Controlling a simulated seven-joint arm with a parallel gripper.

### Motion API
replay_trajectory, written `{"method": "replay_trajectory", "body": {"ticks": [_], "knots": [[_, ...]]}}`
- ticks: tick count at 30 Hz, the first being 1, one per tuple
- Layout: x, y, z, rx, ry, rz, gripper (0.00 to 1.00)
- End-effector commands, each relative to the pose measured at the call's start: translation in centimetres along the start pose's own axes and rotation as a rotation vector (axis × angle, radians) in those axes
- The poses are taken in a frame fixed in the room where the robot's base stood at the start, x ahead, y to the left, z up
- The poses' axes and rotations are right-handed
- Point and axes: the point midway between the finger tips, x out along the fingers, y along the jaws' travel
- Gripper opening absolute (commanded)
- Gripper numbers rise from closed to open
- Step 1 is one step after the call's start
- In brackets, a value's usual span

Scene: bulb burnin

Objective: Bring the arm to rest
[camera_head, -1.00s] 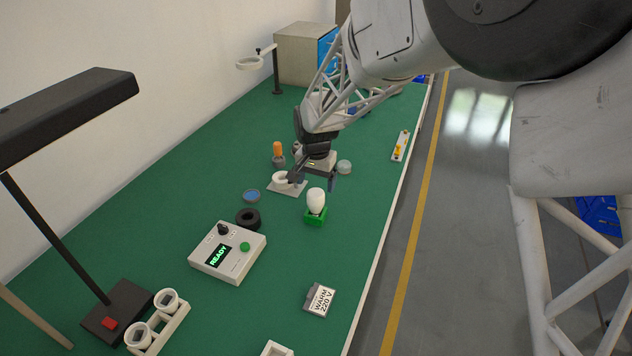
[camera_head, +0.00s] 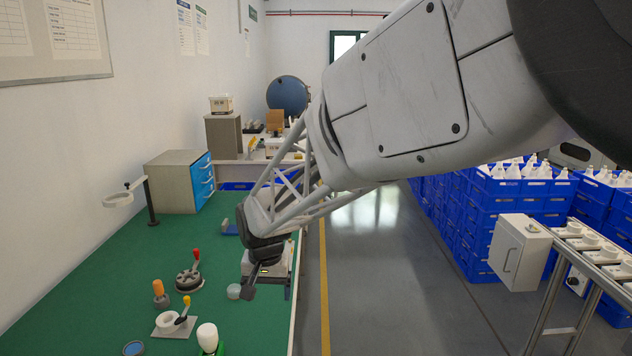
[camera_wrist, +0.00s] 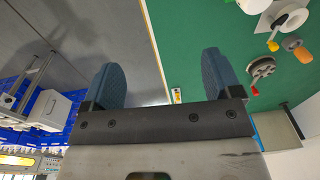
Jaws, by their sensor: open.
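My gripper (camera_head: 250,292) is open and empty. In the head view it is over the right edge of the green bench (camera_head: 120,262), beside the small fixtures. In the wrist view its two blue-grey fingers (camera_wrist: 163,76) are spread wide with nothing between them. Below them show the bench edge and the grey floor (camera_wrist: 85,40). A white bulb (camera_head: 207,335) stands upright at the bottom of the head view, its green holder (camera_head: 218,350) partly cut off. A white ring fixture (camera_head: 166,322) with a yellow lever is just behind it.
A dark round device with a red lever (camera_head: 190,279), an orange-topped piece (camera_head: 160,292) and a translucent cup (camera_head: 233,291) stand on the bench. Behind are a ring stand (camera_head: 152,205) and a drawer cabinet (camera_head: 178,183). Blue crates (camera_head: 480,215) line the right beyond the open floor.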

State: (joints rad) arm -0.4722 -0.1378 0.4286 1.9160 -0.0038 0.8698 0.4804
Motion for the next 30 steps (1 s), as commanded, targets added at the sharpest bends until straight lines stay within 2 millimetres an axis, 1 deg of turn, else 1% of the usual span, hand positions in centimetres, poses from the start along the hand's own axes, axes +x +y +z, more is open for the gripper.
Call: {"method": "replay_trajectory", "body": {"ticks": [1,3,8,9,11,15,22,30], "knots": [[-1.2,1.9,0.6,0.006,0.010,-0.003,0.84],[-2.4,4.1,1.4,0.007,0.018,-0.004,0.84],[-5.0,8.9,3.8,0.008,0.040,-0.007,0.84],[-5.5,10.1,4.5,0.008,0.044,-0.007,0.84],[-6.3,11.8,5.6,0.009,0.053,-0.007,0.84],[-8.0,15.5,8.4,0.010,0.073,-0.006,0.84],[-9.8,20.9,13.5,0.011,0.105,0.001,0.84],[-10.7,25.9,20.1,0.013,0.142,0.015,0.84]]}}
